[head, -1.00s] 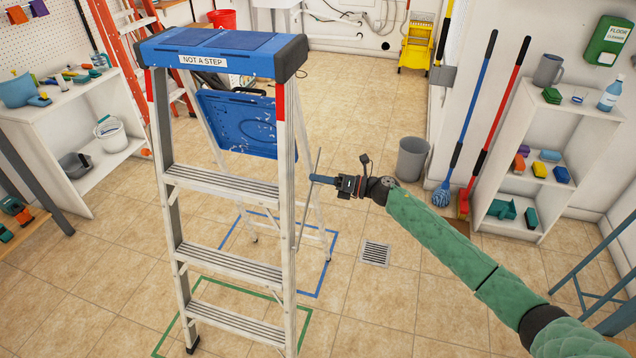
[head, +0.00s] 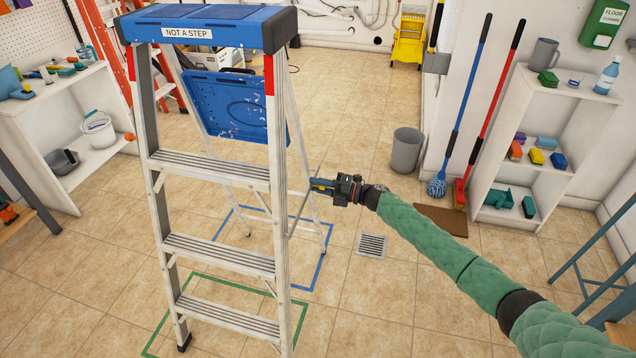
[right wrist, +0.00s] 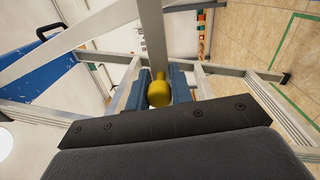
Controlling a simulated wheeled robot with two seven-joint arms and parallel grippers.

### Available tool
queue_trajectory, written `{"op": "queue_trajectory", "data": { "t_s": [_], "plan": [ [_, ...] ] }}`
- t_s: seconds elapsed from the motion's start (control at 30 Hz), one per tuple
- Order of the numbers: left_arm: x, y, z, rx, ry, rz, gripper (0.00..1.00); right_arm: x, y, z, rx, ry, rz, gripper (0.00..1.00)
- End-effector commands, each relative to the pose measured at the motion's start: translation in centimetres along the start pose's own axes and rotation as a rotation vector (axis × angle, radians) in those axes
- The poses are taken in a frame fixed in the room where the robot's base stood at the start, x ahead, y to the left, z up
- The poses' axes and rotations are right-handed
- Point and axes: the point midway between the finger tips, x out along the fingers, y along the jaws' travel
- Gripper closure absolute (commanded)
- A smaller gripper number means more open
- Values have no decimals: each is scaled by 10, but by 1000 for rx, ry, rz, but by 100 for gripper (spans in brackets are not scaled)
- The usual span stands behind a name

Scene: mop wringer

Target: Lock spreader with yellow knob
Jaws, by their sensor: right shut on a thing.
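The stepladder (head: 218,170) stands open, with a blue top and grey rails. A thin metal spreader bar (head: 300,215) shows slanted beside its right front rail. In the right wrist view, the yellow knob (right wrist: 159,93) sits between the two blue fingers of my right gripper (right wrist: 158,88), which is shut on it. In the head view, my right gripper (head: 322,186) is at the bar, just right of the ladder's front rail. My left gripper is not in view.
Blue tape (head: 318,270) and green tape (head: 300,325) mark the floor around the ladder's feet. A blue shelf (head: 235,110) hangs between its legs. A floor drain (head: 371,245), a grey bin (head: 406,150) and a white shelf unit (head: 548,145) stand to the right.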

Motion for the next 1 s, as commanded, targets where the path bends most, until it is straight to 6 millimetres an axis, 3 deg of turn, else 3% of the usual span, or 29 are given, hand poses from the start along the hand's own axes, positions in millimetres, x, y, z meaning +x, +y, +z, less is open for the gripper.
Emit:
{"op": "queue_trajectory", "data": {
  "t_s": [0.53, 0.57, 0.63, 1.0],
  "plan": [
    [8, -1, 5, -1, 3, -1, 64, -1, -6, -1, 25, -2, -1, 100],
    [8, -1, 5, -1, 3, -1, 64, -1, -7, -1, 25, -2, -1, 74],
    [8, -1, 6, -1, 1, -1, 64, -1, -7, -1, 25, -2, -1, 60],
    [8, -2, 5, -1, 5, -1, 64, -4, -6, -1, 24, -2, -1, 57]
  ]
}}
